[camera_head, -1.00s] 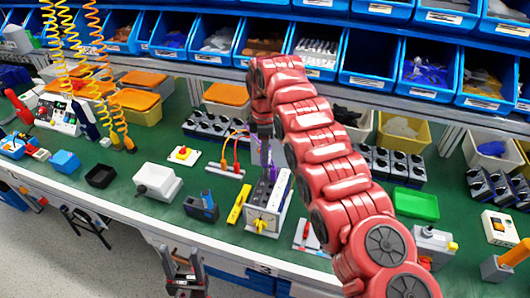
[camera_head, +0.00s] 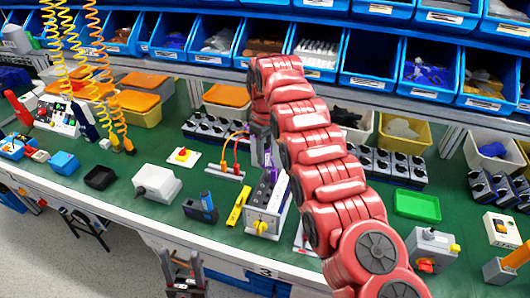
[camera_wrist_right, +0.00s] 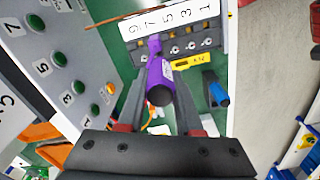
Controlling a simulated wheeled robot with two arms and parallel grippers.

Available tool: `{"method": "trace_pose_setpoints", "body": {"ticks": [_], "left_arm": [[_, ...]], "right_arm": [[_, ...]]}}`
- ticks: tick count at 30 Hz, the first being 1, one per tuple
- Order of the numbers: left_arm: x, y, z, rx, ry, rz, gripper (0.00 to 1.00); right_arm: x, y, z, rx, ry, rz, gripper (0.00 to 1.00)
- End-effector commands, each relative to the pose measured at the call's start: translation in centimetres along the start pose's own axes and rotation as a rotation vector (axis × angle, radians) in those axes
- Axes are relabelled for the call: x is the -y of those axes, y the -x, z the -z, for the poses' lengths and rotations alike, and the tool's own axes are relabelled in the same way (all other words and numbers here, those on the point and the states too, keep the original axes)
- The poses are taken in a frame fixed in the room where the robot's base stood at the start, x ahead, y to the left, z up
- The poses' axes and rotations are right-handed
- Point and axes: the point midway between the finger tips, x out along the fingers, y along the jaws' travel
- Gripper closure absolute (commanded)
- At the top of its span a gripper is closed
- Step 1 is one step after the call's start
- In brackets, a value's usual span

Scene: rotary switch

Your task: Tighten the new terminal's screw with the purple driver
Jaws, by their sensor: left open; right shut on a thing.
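The purple driver (camera_wrist_right: 160,82) is between the fingers of my right gripper (camera_wrist_right: 160,118) in the right wrist view, and the gripper is shut on it. The driver points at a white numbered terminal block (camera_wrist_right: 176,22) with a row of metal screws. Whether its tip touches a screw cannot be told. In the head view the switch unit (camera_head: 265,215) with a yellow knob stands under my right gripper (camera_head: 262,160), and the driver (camera_head: 268,172) shows only in part. My left gripper (camera_head: 184,280) is open and empty, low in front of the bench edge.
A yellow tool (camera_head: 239,204) and a blue-black tool (camera_head: 201,208) lie left of the unit. A rack with orange and red drivers (camera_head: 226,172) stands behind it. A white box (camera_head: 157,183) is further left, and a green tray (camera_head: 417,206) is to the right.

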Motion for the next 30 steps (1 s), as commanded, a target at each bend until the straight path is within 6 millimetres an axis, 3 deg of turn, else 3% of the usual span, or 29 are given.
{"method": "trace_pose_setpoints", "body": {"ticks": [12,23,28,30], "left_arm": [[0.0,-0.7,0.1,0.000,0.000,0.000,0.44],[0.0,-0.7,0.1,0.000,0.000,0.000,0.44],[0.1,-1.1,0.2,0.000,0.000,0.000,0.44],[0.0,-0.9,0.1,0.000,0.000,0.000,0.44]], "right_arm": [[-0.1,0.0,0.0,0.000,-0.637,0.000,1.00],[-0.2,-0.1,0.0,0.000,-0.693,0.000,1.00],[-0.1,-0.1,-0.1,0.001,-0.918,0.000,1.00],[-0.2,-0.2,-0.1,0.001,-0.905,-0.001,1.00]]}}
